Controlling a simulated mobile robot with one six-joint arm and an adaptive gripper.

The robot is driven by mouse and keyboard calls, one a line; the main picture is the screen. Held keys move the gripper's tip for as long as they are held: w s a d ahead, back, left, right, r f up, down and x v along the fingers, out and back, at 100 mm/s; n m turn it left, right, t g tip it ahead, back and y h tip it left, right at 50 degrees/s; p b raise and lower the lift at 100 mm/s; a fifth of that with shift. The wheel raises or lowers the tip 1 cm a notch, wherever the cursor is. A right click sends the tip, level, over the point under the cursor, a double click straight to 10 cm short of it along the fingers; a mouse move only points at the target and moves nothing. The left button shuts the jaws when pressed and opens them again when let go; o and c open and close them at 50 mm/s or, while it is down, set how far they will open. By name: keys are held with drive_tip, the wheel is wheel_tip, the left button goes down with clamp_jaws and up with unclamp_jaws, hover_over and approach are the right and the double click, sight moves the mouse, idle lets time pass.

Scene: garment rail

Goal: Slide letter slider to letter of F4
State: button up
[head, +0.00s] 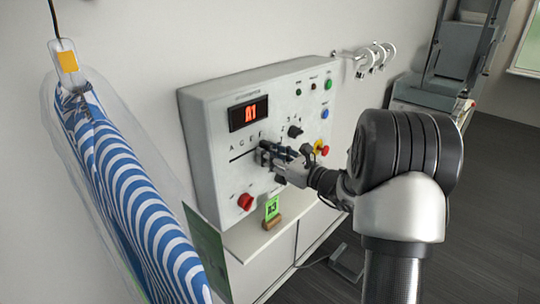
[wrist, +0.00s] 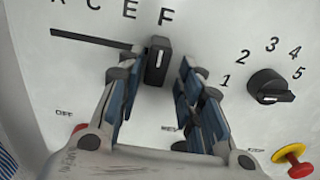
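The letter slider is a black knob with a white mark (wrist: 157,60), at the right end of a dark horizontal slot (wrist: 90,38) on the grey control panel (head: 210,135). In the wrist view it stands just below the letter F (wrist: 166,16). My gripper (wrist: 157,78) is at the panel with its fingers apart on either side of the knob. The left finger is close to the knob, contact unclear; a gap shows on the right. In the head view my gripper (head: 272,156) hides the knob. The red display (head: 249,113) seems to read A1. The number dial (wrist: 270,87) has its mark toward 5.
A red and yellow stop button (wrist: 294,162) is at lower right of the panel. A red knob (head: 245,201) is at lower left. A bagged blue-striped garment (head: 130,185) hangs at left.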

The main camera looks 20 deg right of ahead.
drive_tip(key=shift+s, duration=0.1)
drive_tip(key=v, duration=1.1)
drive_tip(key=shift+s, duration=0.4)
